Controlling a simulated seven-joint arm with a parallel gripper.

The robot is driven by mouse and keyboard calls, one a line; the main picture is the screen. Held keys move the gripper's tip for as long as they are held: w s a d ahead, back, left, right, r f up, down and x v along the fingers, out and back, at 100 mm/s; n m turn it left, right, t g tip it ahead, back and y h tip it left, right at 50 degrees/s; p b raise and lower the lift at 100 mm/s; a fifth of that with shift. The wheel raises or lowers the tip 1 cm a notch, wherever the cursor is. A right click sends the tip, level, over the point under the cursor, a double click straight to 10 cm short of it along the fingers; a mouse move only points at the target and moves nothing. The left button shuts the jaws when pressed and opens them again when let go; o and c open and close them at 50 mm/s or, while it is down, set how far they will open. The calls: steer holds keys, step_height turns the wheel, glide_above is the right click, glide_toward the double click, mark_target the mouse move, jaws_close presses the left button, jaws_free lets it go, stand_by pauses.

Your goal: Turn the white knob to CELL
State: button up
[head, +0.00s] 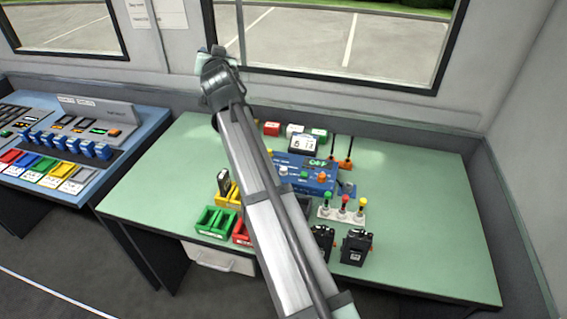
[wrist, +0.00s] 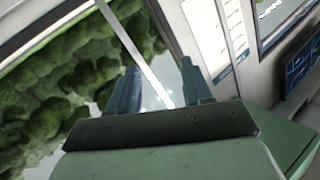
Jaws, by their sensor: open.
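The blue console (head: 318,186) with a lit green display (head: 318,162) stands on the green table, partly hidden behind my arm. A small white knob (head: 283,170) shows on its left part, close to the arm's edge; its pointer and the CELL label are too small to read. My gripper (head: 210,52) is raised at the far side, near the window and well away from the console. In the wrist view my gripper (wrist: 160,80) has its two bluish fingers apart with nothing between them. The wrist view faces the window and wall, and the knob is not in it.
Two black radios, one the right radio (head: 356,247), stand at the front. A small screen (head: 303,144) stands behind. The table's right side (head: 430,200) is clear.

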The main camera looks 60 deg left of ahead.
steer(key=w+f+n+h, duration=0.1)
steer(key=w+f+h, duration=0.3)
steer(key=w+f, duration=0.15)
steer(key=n+g+h, duration=0.5)
steer(key=n+h, duration=0.4)
steer(key=h, duration=0.4)
glide_above(284, 168)
step_height(284, 168, down, 13)
step_height(284, 168, down, 14)
steer(key=shift+r, duration=0.2)
jaws_close()
